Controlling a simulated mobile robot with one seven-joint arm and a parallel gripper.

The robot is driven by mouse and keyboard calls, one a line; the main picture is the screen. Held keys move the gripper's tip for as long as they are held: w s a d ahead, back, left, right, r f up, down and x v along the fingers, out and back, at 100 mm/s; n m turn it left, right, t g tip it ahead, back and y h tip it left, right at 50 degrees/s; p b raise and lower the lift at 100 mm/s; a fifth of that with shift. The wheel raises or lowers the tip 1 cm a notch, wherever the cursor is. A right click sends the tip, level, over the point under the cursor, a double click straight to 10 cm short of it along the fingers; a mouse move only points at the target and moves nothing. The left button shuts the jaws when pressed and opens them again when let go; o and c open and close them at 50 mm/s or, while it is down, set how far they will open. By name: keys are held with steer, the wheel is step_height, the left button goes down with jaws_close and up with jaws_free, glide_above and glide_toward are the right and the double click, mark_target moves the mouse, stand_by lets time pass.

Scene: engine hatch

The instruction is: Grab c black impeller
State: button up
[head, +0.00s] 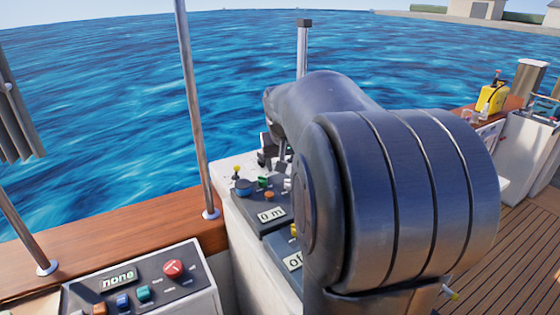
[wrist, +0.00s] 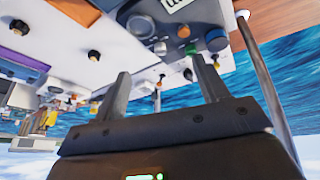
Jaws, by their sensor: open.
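In the head view my gripper (head: 272,152) is small, above the white console, partly hidden by my arm.
The white console (head: 240,205) carries knobs and a display reading "0 m". A metal post (head: 190,100) stands left of it on the wooden rail (head: 140,232). A grey panel (head: 150,285) with a red knob is at front left. A yellow container (head: 491,98) stands far right.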

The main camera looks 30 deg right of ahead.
steer(key=w+d+f+m, duration=0.1)
steer(key=d+f, duration=0.5)
steer(key=d, duration=0.5)
steer(key=w+d+f+m, duration=0.2)
steer(key=d+f, duration=0.4)
steer(key=d, duration=0.6)
steer(key=w+d+f+m, duration=0.1)
steer(key=w+d+f, duration=0.1)
steer(key=d+f, duration=0.4)
steer(key=shift+d+f+g, duration=0.15)
steer(key=shift+d+g, duration=0.05)
steer(key=shift+d, duration=1.2)
steer(key=shift+d+f+g, duration=0.15)
steer(key=shift+d+g, duration=0.05)
steer(key=shift+d, duration=1.15)
steer(key=x, duration=0.5)
steer(key=shift+w+a+f, duration=0.1)
steer(key=shift+w+f, duration=0.2)
steer(key=shift+f, duration=0.05)
steer(key=c, duration=1.1)
